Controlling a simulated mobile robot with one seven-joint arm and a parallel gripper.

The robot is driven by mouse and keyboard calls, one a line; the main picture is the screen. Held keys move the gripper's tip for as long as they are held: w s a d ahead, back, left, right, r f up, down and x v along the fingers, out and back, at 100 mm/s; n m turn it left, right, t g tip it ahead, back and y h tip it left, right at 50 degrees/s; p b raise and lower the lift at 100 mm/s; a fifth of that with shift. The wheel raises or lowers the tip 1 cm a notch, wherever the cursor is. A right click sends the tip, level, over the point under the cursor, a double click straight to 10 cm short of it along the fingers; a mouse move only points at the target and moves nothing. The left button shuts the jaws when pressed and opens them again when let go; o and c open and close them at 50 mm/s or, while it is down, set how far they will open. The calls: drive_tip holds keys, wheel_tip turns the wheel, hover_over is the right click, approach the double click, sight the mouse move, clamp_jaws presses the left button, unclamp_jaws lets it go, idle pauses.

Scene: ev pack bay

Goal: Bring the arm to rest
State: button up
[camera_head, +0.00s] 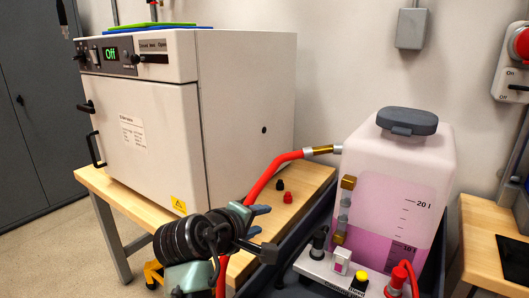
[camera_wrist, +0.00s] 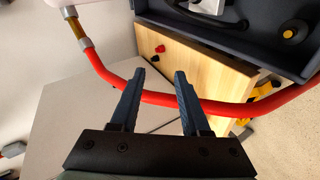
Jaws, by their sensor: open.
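My gripper (camera_head: 265,231) is in the lower middle of the head view, in front of the wooden bench and left of the pink tank. In the wrist view my gripper's two dark blue fingers (camera_wrist: 160,74) stand apart with nothing held. A red hose (camera_head: 262,182) curves down behind my gripper in the head view. In the wrist view the hose (camera_wrist: 160,98) crosses the gap between the fingers; whether it touches them I cannot tell.
A white oven (camera_head: 160,105) reading "Off" stands on the wooden bench (camera_head: 312,180). A black cap (camera_head: 280,185) and a red cap (camera_head: 288,198) lie there. The tank (camera_head: 385,190) holds pink liquid. A wooden table (camera_head: 485,235) is at right. Open floor is at left.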

drive_tip(key=s+r+m+t+y, duration=0.25)
drive_tip(key=s+r+t, duration=0.2)
drive_tip(key=r, duration=0.75)
drive_tip(key=s+r+m+t+y, duration=0.1)
drive_tip(key=s+r+m+t, duration=0.3)
drive_tip(key=r, duration=0.8)
drive_tip(key=s+d+r+m+t+y, duration=0.15)
drive_tip(key=s+r+m+t, duration=0.25)
drive_tip(key=s+r+t, duration=0.75)
drive_tip(key=s+r+g+p, duration=0.1)
drive_tip(key=s+r+p, duration=0.1)
drive_tip(key=r+p, duration=0.7)
drive_tip(key=s+r+g+p, duration=0.2)
drive_tip(key=r+p, duration=0.7)
drive_tip(key=r, duration=0.2)
drive_tip(key=shift+s+a+g, duration=0.2)
drive_tip(key=shift+s+g, duration=0.05)
drive_tip(key=shift+g, duration=0.05)
